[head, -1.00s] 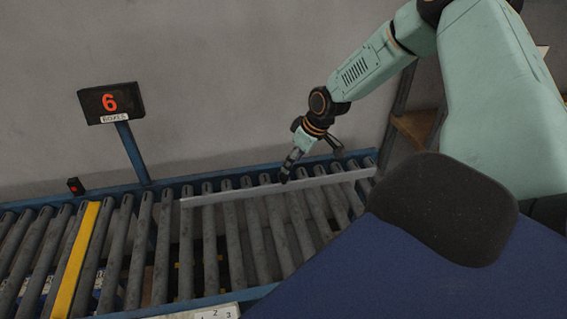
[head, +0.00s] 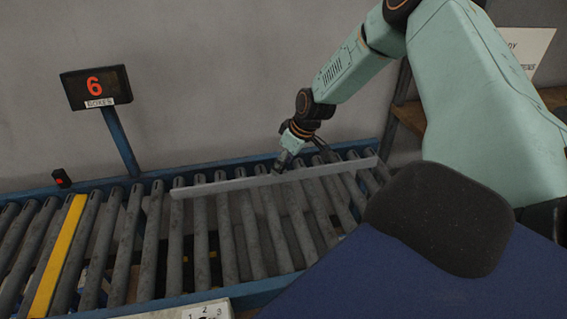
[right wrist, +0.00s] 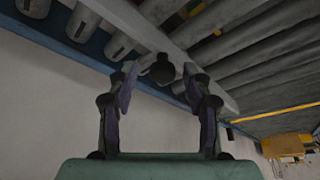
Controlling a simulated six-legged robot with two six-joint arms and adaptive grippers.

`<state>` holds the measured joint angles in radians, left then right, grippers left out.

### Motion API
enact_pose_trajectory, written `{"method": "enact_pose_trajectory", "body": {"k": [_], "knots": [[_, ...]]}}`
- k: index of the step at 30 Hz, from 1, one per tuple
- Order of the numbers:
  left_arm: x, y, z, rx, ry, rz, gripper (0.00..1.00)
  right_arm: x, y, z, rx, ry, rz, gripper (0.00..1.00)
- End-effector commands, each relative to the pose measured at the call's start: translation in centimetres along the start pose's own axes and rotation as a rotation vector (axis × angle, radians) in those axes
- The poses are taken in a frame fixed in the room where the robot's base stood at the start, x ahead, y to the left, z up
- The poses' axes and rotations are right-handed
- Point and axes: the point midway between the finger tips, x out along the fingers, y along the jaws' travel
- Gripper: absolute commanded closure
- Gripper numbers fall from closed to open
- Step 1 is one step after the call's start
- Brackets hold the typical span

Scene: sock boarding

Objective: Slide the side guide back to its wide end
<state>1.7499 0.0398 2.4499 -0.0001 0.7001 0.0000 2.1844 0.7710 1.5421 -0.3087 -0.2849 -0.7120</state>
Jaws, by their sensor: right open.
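The side guide (head: 225,184) is a long light grey bar lying across the rollers near the far rail in the head view. In the right wrist view the guide (right wrist: 215,88) runs diagonally and carries a dark round knob (right wrist: 163,68). My right gripper (head: 281,163) is at the wall side of the guide, near its middle. In the right wrist view my right gripper (right wrist: 160,80) is open, with its fingertips on either side of the knob. I cannot tell whether they touch it. My left gripper is not in view.
The roller conveyor (head: 150,245) has blue side rails, and a yellow strip (head: 55,257) crosses it at left. A small red button box (head: 61,178) sits further left. The rollers hold no boxes.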

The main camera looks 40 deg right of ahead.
Motion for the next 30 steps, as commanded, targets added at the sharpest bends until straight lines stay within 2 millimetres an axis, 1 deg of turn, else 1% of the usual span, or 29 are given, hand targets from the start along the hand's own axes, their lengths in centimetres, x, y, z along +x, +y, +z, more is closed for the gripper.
{"method": "enact_pose_trajectory", "body": {"k": [3,21,30], "knots": [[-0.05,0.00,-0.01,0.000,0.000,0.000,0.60,-0.06,-0.02,-0.04,-0.001,0.000,0.000,0.50],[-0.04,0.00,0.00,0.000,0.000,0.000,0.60,-0.06,-0.01,-0.01,0.000,0.000,0.000,1.00],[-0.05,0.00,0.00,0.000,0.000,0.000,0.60,-0.09,-0.02,-0.05,-0.001,0.001,0.000,1.00]]}}
